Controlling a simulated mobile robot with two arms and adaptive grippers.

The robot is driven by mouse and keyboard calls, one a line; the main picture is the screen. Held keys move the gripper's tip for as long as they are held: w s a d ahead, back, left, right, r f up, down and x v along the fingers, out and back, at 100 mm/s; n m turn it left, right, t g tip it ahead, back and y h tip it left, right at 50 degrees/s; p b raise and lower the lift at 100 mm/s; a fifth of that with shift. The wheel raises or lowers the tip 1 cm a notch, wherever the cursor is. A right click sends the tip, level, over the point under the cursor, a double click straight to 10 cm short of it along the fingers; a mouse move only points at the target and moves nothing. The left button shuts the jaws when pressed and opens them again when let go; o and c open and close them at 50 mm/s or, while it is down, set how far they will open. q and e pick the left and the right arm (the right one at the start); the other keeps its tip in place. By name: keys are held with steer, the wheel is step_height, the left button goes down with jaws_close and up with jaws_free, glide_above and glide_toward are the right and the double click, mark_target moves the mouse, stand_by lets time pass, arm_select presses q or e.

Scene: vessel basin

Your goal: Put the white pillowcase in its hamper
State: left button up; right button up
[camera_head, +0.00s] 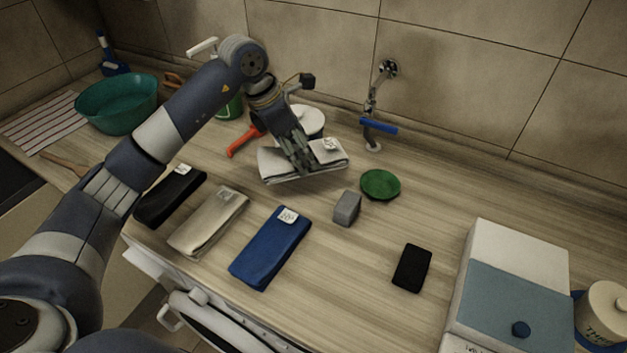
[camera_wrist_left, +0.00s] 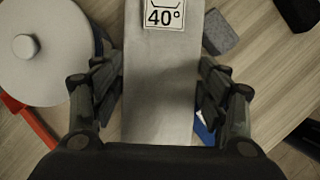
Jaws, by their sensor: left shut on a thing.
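A folded white pillowcase (camera_head: 332,156) with a white care label is at the middle of the counter, near the wall. It also shows in the left wrist view (camera_wrist_left: 158,100), where its label reads 40°. My left gripper (camera_head: 303,166) comes down over it from above and is shut on it, with a finger on each side in the left wrist view (camera_wrist_left: 160,95). I cannot tell how far the cloth is above the counter. I cannot make out a hamper in either view. My right gripper is not in view.
Black (camera_head: 170,195), beige (camera_head: 208,222) and blue (camera_head: 270,248) folded cloths lie in front. A grey block (camera_head: 347,208), green disc (camera_head: 380,185) and black block (camera_head: 412,268) lie right. A white-lidded pot (camera_wrist_left: 30,55) with a red handle is beside the pillowcase. A tap (camera_head: 373,105) juts from the wall.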

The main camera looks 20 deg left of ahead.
arm_select(q)
steer(key=shift+w+a+f+p, duration=0.1)
steer(key=shift+w+f+p, duration=0.15)
steer(key=shift+f, duration=0.35)
steer(key=shift+w+a+f+p, duration=0.15)
steer(key=shift+w+f, duration=0.1)
steer(key=shift+f, duration=0.35)
steer(key=f, duration=0.1)
steer(key=f+p, duration=0.1)
steer(key=f, duration=0.1)
steer(key=s+f, duration=0.1)
steer(key=shift+d+f, duration=0.25)
steer(key=shift+f, duration=0.05)
step_height(320, 180, down, 3)
steer(key=shift+w+r+p, duration=0.1)
steer(key=shift+p, duration=0.5)
steer(key=o, duration=1)
steer(key=shift+c, duration=0.2)
steer(key=shift+o, duration=1.4)
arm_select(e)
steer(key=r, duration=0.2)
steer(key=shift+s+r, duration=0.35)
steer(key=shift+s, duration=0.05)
